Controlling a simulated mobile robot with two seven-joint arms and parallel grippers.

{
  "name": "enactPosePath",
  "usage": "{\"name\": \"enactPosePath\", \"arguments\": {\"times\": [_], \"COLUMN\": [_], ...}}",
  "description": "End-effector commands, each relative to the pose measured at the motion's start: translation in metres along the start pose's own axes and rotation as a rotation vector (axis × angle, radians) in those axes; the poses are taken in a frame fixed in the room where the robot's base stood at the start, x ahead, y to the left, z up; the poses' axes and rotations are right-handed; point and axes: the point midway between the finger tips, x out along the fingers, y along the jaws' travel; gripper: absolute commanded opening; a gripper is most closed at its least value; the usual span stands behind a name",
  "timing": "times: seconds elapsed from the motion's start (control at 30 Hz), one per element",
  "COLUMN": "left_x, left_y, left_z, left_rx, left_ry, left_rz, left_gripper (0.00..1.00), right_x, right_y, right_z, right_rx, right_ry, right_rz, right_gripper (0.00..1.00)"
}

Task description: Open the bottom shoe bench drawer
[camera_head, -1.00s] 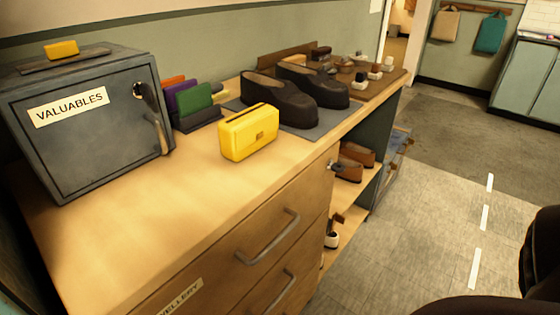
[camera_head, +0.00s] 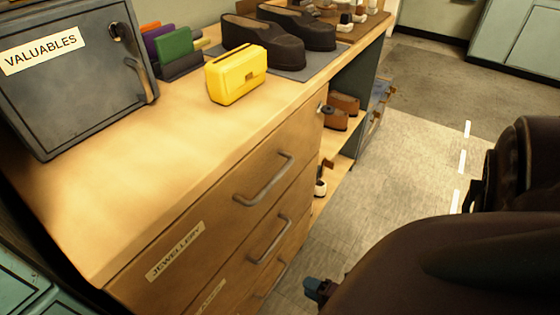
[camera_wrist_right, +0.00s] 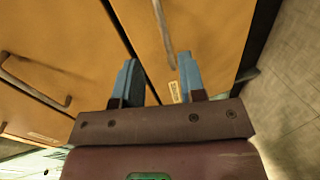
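The shoe bench has a stack of wooden drawer fronts with grey bar handles, all looking flush. The bottom drawer (camera_wrist_right: 215,35) fills the right part of the right wrist view, with its handle (camera_wrist_right: 165,35) and a small label. In the head view its handle (camera_head: 272,278) is low and partly in shadow. The top drawer (camera_head: 215,215) is labelled "JEWELLERY". My right gripper (camera_wrist_right: 160,75) is open, its blue fingers apart before the bottom drawer, with the handle ahead between them; contact cannot be told. In the head view only a fingertip (camera_head: 318,288) shows clearly. My left gripper is out of view.
On the bench top stand a grey "VALUABLES" safe (camera_head: 75,75), a yellow box (camera_head: 236,75) and dark shoes (camera_head: 262,45). Open shelves right of the drawers hold brown shoes (camera_head: 338,110). The floor (camera_head: 400,170) beside the bench is clear.

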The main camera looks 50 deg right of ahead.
Motion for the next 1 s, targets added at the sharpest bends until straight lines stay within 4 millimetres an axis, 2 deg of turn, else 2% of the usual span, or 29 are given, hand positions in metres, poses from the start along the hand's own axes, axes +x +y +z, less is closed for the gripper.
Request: {"name": "enactPosePath", "arguments": {"times": [0.1,0.27,0.7,1.0], "left_x": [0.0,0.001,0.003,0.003], "left_y": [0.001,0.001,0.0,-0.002], "left_z": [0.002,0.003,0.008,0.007], "left_rx": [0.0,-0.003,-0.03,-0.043], "left_ry": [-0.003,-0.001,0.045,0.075], "left_rz": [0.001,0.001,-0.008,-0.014], "left_gripper": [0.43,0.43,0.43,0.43], "right_x": [0.002,0.01,0.079,0.107], "right_y": [-0.003,-0.004,-0.005,-0.003], "right_z": [0.008,0.011,0.011,0.012], "right_rx": [-0.063,-0.084,-0.081,-0.082], "right_ry": [-0.011,-0.016,-0.014,-0.014], "right_rz": [0.013,0.018,0.013,0.015], "right_gripper": [0.38,0.38,0.38,0.38]}}
